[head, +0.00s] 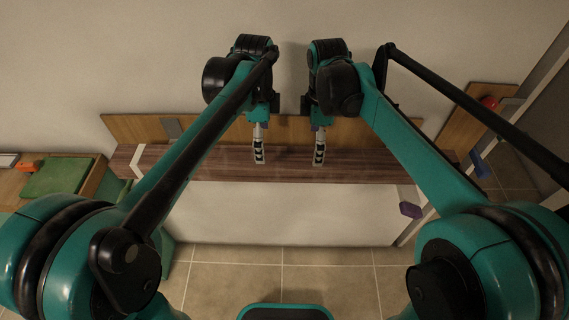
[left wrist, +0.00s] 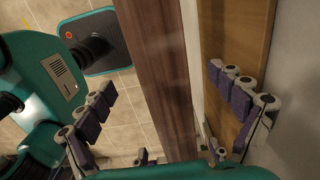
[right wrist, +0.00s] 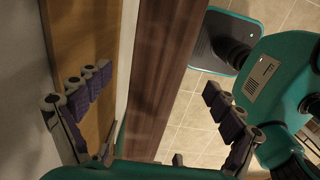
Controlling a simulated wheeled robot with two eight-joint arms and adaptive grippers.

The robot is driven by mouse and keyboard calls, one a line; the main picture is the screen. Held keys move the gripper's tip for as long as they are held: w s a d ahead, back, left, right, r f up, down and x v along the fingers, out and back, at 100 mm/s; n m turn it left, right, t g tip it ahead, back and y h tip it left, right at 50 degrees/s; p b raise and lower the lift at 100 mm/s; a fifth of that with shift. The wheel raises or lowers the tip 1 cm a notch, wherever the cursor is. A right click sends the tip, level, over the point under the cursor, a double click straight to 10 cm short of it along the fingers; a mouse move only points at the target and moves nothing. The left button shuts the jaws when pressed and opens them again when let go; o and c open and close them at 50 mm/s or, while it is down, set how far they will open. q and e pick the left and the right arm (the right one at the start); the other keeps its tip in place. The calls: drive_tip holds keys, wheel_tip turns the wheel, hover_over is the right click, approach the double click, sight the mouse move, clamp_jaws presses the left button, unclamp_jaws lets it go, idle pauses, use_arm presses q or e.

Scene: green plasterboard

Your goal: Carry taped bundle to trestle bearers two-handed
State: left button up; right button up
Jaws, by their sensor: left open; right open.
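A long dark brown, wood-grained piece (head: 215,167) lies crosswise ahead of me; I take it for the bundle, though I cannot make out tape on it. My left gripper (head: 259,150) and my right gripper (head: 319,150) point down over its middle, close together. Both are open. In the left wrist view the brown piece (left wrist: 165,75) runs between the spread finger pads, and in the right wrist view the piece (right wrist: 163,75) does too. I cannot tell whether any pad touches it. I cannot identify the trestle bearers.
A lighter wooden board (head: 125,128) stands behind the brown piece, against the pale wall. A white panel (head: 290,215) is below it, above a tiled floor (head: 250,265). A green board (head: 60,176) lies at the left. A purple block (head: 410,210) and a red item (head: 489,103) are at the right.

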sight(284, 165)
use_arm(q)
wheel_tip(284, 165, down, 8)
drive_tip(key=shift+r, duration=0.2)
use_arm(e)
wheel_tip(284, 165, down, 8)
drive_tip(key=shift+r, duration=0.25)
use_arm(q)
drive_tip(key=c, duration=2)
use_arm(e)
drive_tip(key=c, duration=2)
